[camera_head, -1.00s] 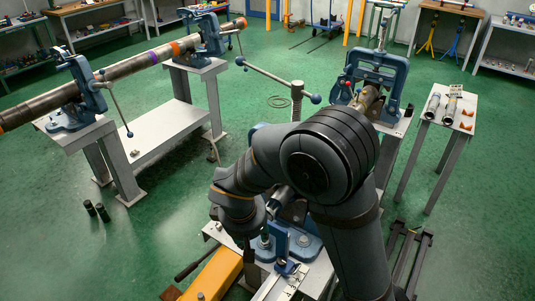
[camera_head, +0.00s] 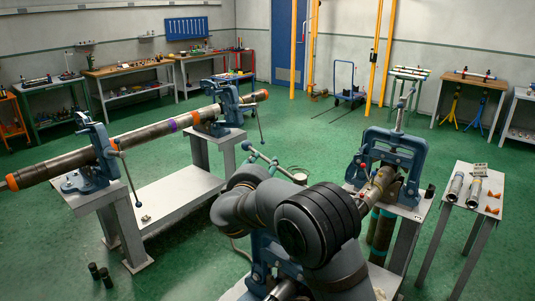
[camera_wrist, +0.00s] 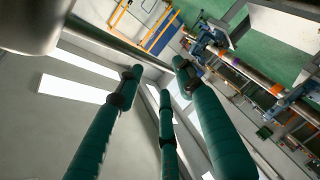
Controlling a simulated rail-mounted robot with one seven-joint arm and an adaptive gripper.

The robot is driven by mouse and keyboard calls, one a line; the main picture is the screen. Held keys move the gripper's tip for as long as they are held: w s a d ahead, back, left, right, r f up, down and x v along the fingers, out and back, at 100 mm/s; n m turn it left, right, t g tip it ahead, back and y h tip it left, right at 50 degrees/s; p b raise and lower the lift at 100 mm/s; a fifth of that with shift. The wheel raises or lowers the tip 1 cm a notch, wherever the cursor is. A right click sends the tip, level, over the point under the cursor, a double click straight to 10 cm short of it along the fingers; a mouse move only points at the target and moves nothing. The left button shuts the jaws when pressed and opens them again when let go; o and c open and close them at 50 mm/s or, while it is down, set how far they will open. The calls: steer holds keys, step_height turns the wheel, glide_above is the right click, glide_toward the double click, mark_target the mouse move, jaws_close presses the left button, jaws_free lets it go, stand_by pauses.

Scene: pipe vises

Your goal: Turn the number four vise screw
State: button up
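A vise screw's T-handle (camera_head: 257,154) with rounded ends shows in the head view, partly hidden behind my arm. The near blue vise (camera_head: 260,265) is mostly covered by my arm. Three other blue vises stand at front left (camera_head: 97,155), back left (camera_head: 227,108) and right (camera_head: 409,148). I can read no numbers on them.
A long pipe (camera_head: 150,133) with coloured bands lies through the left vises. A small table (camera_head: 471,183) at right bears pipe pieces and orange parts. Green floor is open toward the back benches.

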mark_target(267, 159)
steer(key=w+p, duration=0.2)
steer(key=w, duration=0.2)
steer(key=shift+w+d+f, duration=0.1)
steer(key=shift+d, duration=0.05)
steer(key=shift+w+d+f+p, duration=0.1)
steer(key=shift+w+f+p, duration=0.2)
steer(key=shift+w, duration=0.4)
steer(key=shift+c, duration=1.4)
jaws_close()
